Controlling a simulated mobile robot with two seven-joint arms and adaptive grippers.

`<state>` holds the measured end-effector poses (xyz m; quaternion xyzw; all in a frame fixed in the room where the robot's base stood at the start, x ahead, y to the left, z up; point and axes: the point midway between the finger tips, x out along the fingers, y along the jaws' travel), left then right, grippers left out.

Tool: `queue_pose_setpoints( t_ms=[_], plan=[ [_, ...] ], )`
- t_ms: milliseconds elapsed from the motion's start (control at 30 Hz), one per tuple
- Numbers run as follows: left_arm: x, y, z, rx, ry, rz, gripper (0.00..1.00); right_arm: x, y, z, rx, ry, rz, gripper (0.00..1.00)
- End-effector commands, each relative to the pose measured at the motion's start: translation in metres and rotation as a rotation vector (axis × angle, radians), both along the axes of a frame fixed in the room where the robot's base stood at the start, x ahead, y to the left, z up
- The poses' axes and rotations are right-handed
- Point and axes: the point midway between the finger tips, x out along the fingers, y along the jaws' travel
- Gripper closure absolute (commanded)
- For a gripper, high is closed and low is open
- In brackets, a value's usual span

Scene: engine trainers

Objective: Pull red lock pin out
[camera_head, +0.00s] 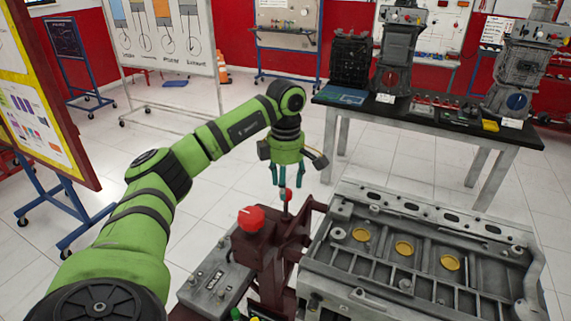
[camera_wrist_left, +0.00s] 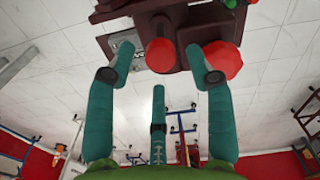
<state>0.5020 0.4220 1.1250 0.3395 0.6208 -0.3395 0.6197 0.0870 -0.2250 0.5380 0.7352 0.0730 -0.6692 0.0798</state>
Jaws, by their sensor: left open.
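My left gripper (camera_head: 285,184) has spread teal fingers and hangs pointing down over the dark red engine stand. A small red ball-shaped knob (camera_head: 286,194), which looks like the red lock pin, is at its fingertips. In the left wrist view the red knob (camera_wrist_left: 160,55) lies between the spread fingertips (camera_wrist_left: 158,62), and nothing is gripped. I cannot tell whether a finger touches it.
A grey engine block (camera_head: 420,255) is mounted right of the stand. A grey metal box (camera_head: 215,280) is on its left. A black-topped workbench (camera_head: 425,112) with engine parts stands behind. Wheeled boards (camera_head: 165,40) are at the back left. White tiled floor is free between them.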

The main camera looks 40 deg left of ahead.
Motion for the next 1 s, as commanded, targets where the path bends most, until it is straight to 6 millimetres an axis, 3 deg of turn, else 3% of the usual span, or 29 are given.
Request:
queue_pose_setpoints(
  t_ms=[300, 500, 700, 1000],
  plan=[
    [0.0, 0.0, 0.071, 0.0, -0.011, 0.001, 0.46, -0.002, 0.002, 0.0, 0.003, 0.003, -0.001, 0.6],
    [0.0, 0.001, 0.095, 0.001, -0.009, 0.002, 0.46, -0.002, 0.002, 0.0, 0.002, 0.004, -0.001, 0.6],
    [-0.001, 0.0, 0.109, 0.0, -0.007, 0.002, 0.46, -0.002, 0.002, 0.0, 0.002, 0.004, -0.002, 0.6],
    [-0.001, 0.0, 0.112, 0.0, -0.005, 0.002, 0.46, -0.002, 0.003, 0.0, 0.002, 0.004, -0.002, 0.6]
  ],
)
